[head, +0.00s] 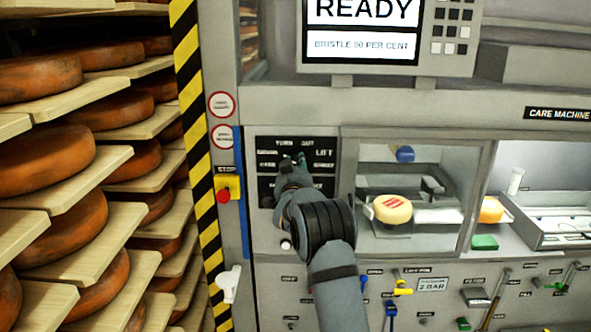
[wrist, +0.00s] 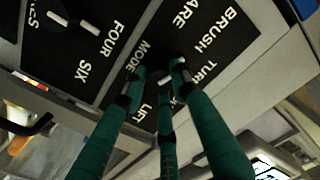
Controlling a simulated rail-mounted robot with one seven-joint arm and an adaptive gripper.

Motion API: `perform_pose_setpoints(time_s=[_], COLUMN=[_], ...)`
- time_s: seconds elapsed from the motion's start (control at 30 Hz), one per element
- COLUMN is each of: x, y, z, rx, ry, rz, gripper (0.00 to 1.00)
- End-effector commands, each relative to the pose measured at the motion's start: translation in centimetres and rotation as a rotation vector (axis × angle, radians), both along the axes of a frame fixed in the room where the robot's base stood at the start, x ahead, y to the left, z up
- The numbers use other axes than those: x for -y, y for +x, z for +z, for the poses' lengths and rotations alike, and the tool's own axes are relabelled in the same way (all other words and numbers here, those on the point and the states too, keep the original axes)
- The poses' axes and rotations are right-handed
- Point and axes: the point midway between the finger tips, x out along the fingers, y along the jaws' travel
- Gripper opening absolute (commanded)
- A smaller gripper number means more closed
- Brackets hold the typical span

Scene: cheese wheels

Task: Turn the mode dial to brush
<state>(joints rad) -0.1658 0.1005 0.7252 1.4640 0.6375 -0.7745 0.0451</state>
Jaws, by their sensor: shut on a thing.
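The mode dial (wrist: 162,68) is a dark knob on a black label panel (wrist: 208,52). Words around it in the wrist view include BRUSH, TURN, LIFT and MODE, and one partly cut off that ends in ARE. My gripper (wrist: 160,76) has green fingers with dark tips, shut around the dial. The fingers cover much of the knob, and I cannot tell where its pointer stands. In the head view my gripper (head: 294,163) is at the upper label panel (head: 267,146), and my arm hides the dial.
A second dial (wrist: 55,17) with a white mark sits beside FOUR and SIX. A red stop button (head: 223,195) is left of the panel. A glazed chamber with a cheese wheel (head: 393,209) is to the right. Shelves of cheese wheels (head: 54,157) fill the left. A screen (head: 360,30) reads READY.

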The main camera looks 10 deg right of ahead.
Motion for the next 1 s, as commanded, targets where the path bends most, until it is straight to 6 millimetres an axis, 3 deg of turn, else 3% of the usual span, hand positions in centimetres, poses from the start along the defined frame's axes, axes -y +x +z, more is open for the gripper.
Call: perform_pose_setpoints(time_s=[0.2,0.23,0.5,0.83,1.0], x=[-0.1,-0.1,0.0,-0.1,-0.3], y=[0.0,0.0,0.0,-0.1,-1.2], z=[0.2,0.2,0.1,0.1,0.1], rx=[0.001,0.001,0.0,-0.001,-0.001], ry=[0.0,0.0,0.0,0.001,0.001], rz=[0.001,0.001,0.001,0.0,0.0], gripper=[0.02,0.29,0.45,0.46,0.46])
